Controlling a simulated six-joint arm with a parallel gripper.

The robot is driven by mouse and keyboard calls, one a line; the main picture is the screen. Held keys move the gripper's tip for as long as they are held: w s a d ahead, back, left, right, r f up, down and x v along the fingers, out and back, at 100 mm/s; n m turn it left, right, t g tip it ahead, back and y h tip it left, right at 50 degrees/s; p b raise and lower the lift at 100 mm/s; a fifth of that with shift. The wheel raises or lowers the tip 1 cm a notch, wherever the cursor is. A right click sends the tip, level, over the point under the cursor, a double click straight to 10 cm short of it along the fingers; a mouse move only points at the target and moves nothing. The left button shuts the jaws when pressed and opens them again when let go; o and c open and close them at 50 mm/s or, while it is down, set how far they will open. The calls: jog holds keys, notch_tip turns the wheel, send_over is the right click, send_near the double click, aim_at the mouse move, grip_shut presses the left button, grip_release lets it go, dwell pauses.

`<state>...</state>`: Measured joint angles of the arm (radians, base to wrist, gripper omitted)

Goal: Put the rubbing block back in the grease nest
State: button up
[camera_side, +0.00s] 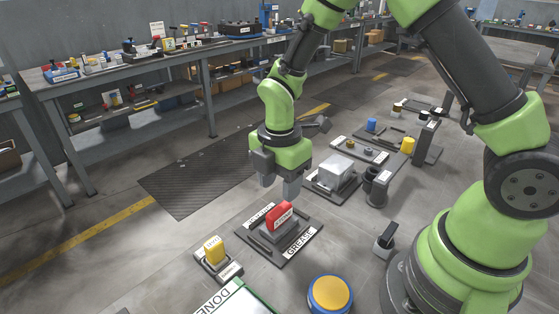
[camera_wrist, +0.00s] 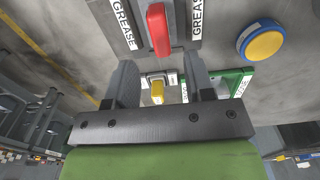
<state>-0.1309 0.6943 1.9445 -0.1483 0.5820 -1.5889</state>
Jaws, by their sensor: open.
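The red block (camera_side: 280,215) with a white label, which I take as the rubbing block, stands upright at the raised grey middle of the dark plate marked GREASE (camera_side: 257,238), the grease nest. I cannot tell how deep it sits. In the wrist view the red block (camera_wrist: 158,30) shows beyond my fingertips, between two GREASE labels on the nest (camera_wrist: 180,22). My gripper (camera_side: 279,188) is open and empty, above and behind the red block in the side view, apart from it. Both fingers of my gripper (camera_wrist: 160,62) show in the wrist view.
A yellow block (camera_side: 214,250) stands in a small holder left of the nest. A green-edged DONE tray (camera_side: 262,294) and a yellow-topped blue button (camera_side: 330,294) are in front.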

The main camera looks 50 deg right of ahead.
notch_tip(320, 180, up, 6)
notch_tip(320, 180, up, 11)
jog(key=m+t+y, duration=0.1)
jog(key=m+t, duration=0.3)
jog(key=m, duration=0.7)
send_over(280, 209)
jog(key=s+d, duration=0.1)
jog(key=s, duration=0.5)
jog(key=s+r+m+t+y, duration=0.1)
jog(key=s+r+m+t, duration=0.2)
jog(key=s+m, duration=0.6)
jog(key=shift+s+d+r+m, duration=0.2)
jog(key=shift+r+m, duration=0.3)
jog(key=shift+m, duration=0.6)
